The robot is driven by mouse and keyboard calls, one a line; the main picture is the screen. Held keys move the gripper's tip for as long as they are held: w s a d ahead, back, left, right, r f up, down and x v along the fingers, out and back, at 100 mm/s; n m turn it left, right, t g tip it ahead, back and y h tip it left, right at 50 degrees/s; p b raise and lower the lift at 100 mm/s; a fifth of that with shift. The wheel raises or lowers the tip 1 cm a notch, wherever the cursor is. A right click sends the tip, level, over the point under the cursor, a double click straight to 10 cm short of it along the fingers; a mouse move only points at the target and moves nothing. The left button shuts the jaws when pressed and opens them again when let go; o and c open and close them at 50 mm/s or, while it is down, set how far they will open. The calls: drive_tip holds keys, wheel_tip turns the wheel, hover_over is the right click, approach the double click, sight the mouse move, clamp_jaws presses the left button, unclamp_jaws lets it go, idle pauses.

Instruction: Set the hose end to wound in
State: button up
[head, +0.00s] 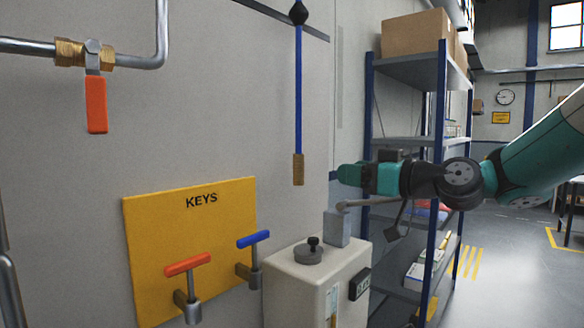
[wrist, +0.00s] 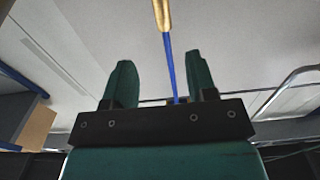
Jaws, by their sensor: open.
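The hose end is a brass-coloured cylinder (head: 298,168) at the bottom of a straight blue hose (head: 298,90). The hose hangs down along the grey wall from a black fitting (head: 298,13) at the top of the head view. My gripper (head: 340,174) is open and empty, to the right of the brass end and apart from it in the picture. In the wrist view the green fingers (wrist: 161,78) are spread. The blue hose (wrist: 170,70) shows between them, with its brass end (wrist: 161,14) at the top edge. The exact depth gap is unclear.
Below stands a pale cabinet (head: 300,290) with a black knob (head: 313,243) and a grey block with a lever (head: 337,228). A yellow KEYS board (head: 150,250) with red and blue T-handles is left. A blue-framed shelf (head: 443,150) stands behind my arm.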

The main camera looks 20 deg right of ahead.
sight(303, 166)
drive_tip(key=p+x, duration=0.7)
drive_tip(key=x, duration=0.8)
drive_tip(key=shift+s+a+r, duration=0.1)
drive_tip(key=shift+a, duration=0.1)
drive_tip(key=shift+w+a, duration=0.2)
drive_tip(key=shift+w, duration=0.15)
